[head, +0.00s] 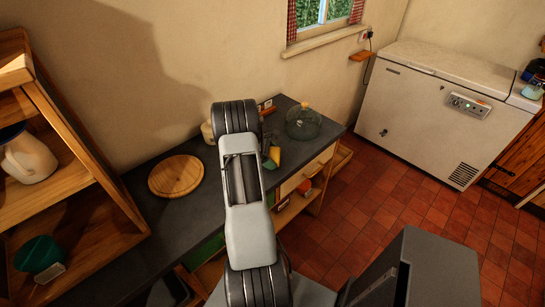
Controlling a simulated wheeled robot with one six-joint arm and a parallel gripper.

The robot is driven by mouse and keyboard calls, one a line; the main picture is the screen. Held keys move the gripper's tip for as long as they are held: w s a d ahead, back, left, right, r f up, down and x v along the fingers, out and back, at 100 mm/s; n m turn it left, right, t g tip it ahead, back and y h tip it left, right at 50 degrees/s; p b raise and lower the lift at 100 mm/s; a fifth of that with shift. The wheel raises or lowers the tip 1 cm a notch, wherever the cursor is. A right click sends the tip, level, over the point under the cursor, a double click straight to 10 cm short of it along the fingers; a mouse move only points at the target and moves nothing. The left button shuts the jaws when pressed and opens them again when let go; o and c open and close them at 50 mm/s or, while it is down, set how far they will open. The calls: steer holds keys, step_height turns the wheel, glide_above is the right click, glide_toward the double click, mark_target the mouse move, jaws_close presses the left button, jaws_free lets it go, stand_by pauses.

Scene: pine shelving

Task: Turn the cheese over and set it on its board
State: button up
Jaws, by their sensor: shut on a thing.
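A round wooden board (176,177) lies flat and bare on the dark worktop, left of my arm. A small yellow piece, which looks like the cheese (275,156), shows just right of my arm, over the worktop. My gripper (268,149) is mostly hidden behind my arm; the small part that shows is at the yellow piece, shut on it. I cannot tell which face of the cheese is up, or whether it touches the worktop.
A glass dome (303,122) stands at the worktop's right end. A pale jar (208,131) is partly hidden behind my arm. Pine shelves (75,150) with a white jug (28,157) rise at left. A white chest freezer (440,110) stands at right. Worktop around the board is clear.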

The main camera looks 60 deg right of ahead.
steer(key=shift+s+a+f, duration=0.15)
steer(key=shift+f, duration=0.1)
steer(key=shift+c, duration=0.3)
steer(key=shift+r+p, duration=0.55)
steer(key=shift+r, duration=0.2)
step_height(320, 180, up, 9)
steer(key=p, duration=0.6)
steer(key=shift+f, duration=0.1)
